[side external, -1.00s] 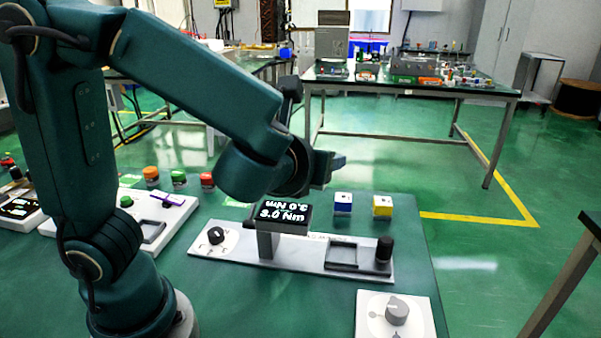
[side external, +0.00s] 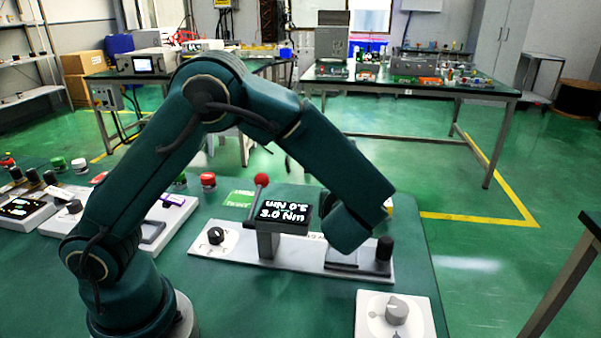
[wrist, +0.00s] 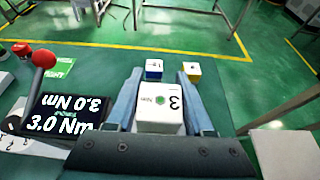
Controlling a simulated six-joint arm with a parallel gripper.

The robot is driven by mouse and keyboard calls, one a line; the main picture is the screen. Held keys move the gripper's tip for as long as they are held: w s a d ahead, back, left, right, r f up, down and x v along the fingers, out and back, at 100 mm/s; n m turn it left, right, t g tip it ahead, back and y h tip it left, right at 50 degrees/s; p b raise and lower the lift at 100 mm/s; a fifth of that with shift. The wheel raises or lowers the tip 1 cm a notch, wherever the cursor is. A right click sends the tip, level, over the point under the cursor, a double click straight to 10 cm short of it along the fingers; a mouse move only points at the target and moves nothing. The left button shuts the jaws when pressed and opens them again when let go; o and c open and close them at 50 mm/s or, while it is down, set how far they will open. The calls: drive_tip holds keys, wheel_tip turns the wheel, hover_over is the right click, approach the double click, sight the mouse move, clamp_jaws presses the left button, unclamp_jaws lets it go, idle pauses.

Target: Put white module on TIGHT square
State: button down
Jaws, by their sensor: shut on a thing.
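The white module (wrist: 160,118), marked "3" and "Nm" on top, sits between the fingers of my gripper (wrist: 160,84) in the wrist view. The gripper is shut on it. In the side external view my wrist hides both the fingers and the module, above the right part of the white panel (side external: 230,250).
The display (side external: 283,212) stands left of my wrist, with a red-ball lever (side external: 262,180) behind it. Blue-white (wrist: 154,70) and yellow-white (wrist: 191,70) modules stand beyond the gripper. A dial box (side external: 395,315) is at the front right. A green card (side external: 240,198) lies behind the panel.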

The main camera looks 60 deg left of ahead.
sight(342, 262)
drive_tip(key=shift+f, duration=0.1)
drive_tip(key=shift+f, duration=4.7)
drive_tip(key=shift+f, duration=0.25)
drive_tip(key=shift+c, duration=1.4)
unclamp_jaws()
drive_tip(key=v, duration=0.4)
drive_tip(key=shift+d+r, duration=0.1)
drive_tip(key=shift+o, duration=0.4)
drive_tip(key=shift+s+d+r, duration=0.2)
drive_tip(key=shift+s+d, duration=0.1)
drive_tip(key=shift+s, duration=0.1)
